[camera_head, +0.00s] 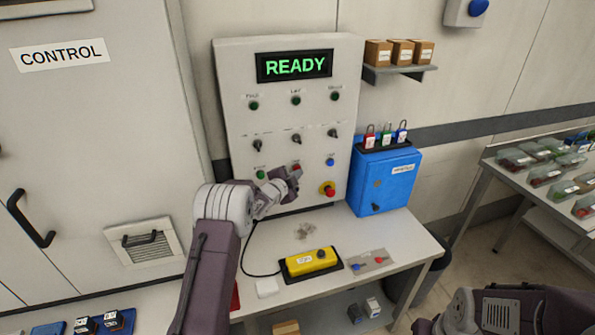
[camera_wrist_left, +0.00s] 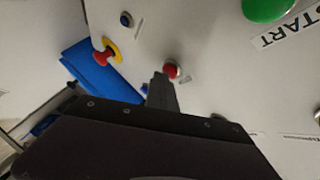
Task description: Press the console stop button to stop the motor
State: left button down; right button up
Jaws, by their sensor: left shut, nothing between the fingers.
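The console (camera_head: 225,80) is an upright grey panel with a display (camera_head: 294,66) reading READY in green. The red stop button is mostly hidden behind my left gripper (camera_head: 295,173) in the head view. In the left wrist view the red stop button (camera_wrist_left: 172,70) shows beside the tip of my left gripper (camera_wrist_left: 161,82). The gripper is shut and empty, pointing at the panel. I cannot tell whether it touches the button. A green START button (camera_wrist_left: 265,7) sits at the top right of the wrist view; it also shows in the head view (camera_head: 260,174). My right gripper is out of view.
A red emergency button on a yellow base (camera_head: 328,189) and a blue button (camera_head: 330,161) are right of the gripper. A blue box (camera_head: 384,181) stands beside the console. A yellow pendant (camera_head: 311,263) lies on the table (camera_head: 407,236).

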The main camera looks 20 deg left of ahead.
pick_arm(q)
jog(key=shift+s+d+b, duration=0.45)
jog(key=shift+s+b, duration=0.15)
jog(key=shift+s, duration=0.1)
jog(key=shift+f, duration=0.1)
jog(key=s+d+b, duration=0.1)
jog(key=s, duration=0.1)
jog(key=s+d+b, duration=0.1)
jog(key=s+b, duration=0.1)
jog(key=shift+d, duration=0.4)
dwell(0.3)
